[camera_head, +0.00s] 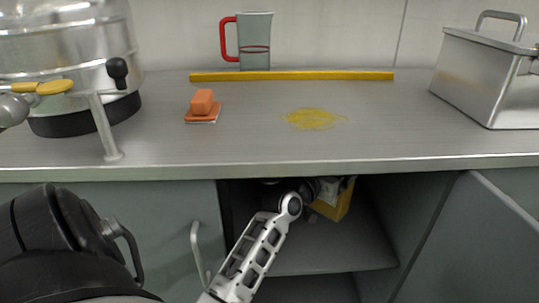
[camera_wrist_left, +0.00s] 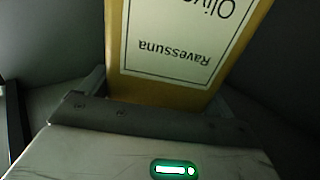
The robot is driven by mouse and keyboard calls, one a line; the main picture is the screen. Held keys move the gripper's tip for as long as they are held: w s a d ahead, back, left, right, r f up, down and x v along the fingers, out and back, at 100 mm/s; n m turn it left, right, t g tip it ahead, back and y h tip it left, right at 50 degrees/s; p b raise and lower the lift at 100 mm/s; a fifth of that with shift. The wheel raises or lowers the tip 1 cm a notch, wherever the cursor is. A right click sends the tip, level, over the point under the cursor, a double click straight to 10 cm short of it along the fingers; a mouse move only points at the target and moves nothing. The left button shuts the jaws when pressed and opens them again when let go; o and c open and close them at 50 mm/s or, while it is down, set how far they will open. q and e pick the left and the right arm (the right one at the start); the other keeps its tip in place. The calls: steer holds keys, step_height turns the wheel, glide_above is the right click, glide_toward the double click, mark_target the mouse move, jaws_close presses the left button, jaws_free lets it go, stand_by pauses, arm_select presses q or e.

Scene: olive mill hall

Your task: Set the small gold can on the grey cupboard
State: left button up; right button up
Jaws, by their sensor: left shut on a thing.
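The small gold can (camera_head: 342,203) is inside the open compartment of the grey cupboard (camera_head: 120,192), under the worktop, and only part of it shows in the head view. In the left wrist view the can (camera_wrist_left: 190,88) fills the upper middle, with a white label reading "Ravessuna" upside down. My left gripper (camera_head: 326,191) reaches into the compartment and is shut on the can, with a finger on each side of it. Whether the can touches the shelf cannot be told. My right gripper is not in view.
The cupboard door (camera_head: 470,245) stands open at right. The shelf (camera_head: 330,253) has bare room.

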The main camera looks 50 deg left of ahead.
arm_select(q)
step_height(320, 180, down, 5)
steer(key=b, duration=0.3)
steer(key=shift+f, duration=0.6)
steer(key=shift+f+b, duration=0.3)
step_height(320, 180, down, 2)
steer(key=shift+f+b, duration=0.2)
steer(key=shift+b, duration=0.5)
steer(key=shift+f, duration=0.35)
steer(key=o, duration=1.8)
steer(key=shift+f, duration=0.15)
steer(key=s+d+p, duration=0.1)
steer(key=s+p, duration=0.1)
steer(key=s, duration=1)
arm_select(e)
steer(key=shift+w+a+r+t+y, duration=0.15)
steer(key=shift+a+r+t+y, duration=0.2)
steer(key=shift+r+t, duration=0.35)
